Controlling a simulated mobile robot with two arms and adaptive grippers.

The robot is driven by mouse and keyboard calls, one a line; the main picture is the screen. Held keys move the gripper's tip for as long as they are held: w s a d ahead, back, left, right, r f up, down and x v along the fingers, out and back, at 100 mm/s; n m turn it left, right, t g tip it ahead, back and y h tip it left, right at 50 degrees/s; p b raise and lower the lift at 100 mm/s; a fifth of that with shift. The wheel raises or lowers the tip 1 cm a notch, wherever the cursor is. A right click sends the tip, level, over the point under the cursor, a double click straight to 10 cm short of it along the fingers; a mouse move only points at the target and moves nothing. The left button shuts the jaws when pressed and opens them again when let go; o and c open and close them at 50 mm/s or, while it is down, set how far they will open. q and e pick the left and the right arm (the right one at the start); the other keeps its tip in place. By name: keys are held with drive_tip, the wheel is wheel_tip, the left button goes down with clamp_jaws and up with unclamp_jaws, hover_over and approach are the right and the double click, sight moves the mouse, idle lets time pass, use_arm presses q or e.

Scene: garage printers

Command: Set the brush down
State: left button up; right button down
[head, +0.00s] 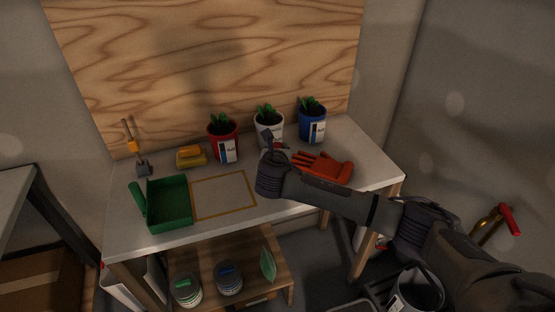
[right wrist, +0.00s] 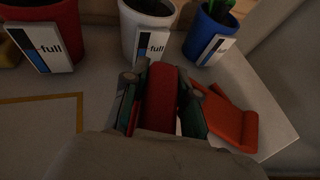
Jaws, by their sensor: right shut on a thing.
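My right gripper (head: 275,147) is over the back middle of the bench, in front of the white pot. In the right wrist view the gripper (right wrist: 160,100) is shut on a dark red block-like thing, the brush (right wrist: 162,92), held between its two fingers. The bristles are hidden, and the arm covers most of the brush in the head view. I cannot tell whether it touches the bench top. A yellow-outlined rectangle (head: 223,195) on the bench is empty, left of the gripper. My left gripper is not in view.
The bench (head: 150,243) holds a green dustpan (head: 168,203), a yellow sponge (head: 191,158), a grey tool with a wooden handle (head: 141,165) and red gloves (head: 325,168). Red (head: 224,140), white (head: 268,125) and blue (head: 312,121) plant pots stand along the back.

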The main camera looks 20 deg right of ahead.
wheel_tip(320, 180, down, 4)
drive_tip(key=shift+r, duration=0.1)
drive_tip(key=c, duration=0.9)
unclamp_jaws()
drive_tip(key=shift+s, duration=0.1)
drive_tip(key=v, duration=1.2)
drive_tip(key=shift+p, duration=0.3)
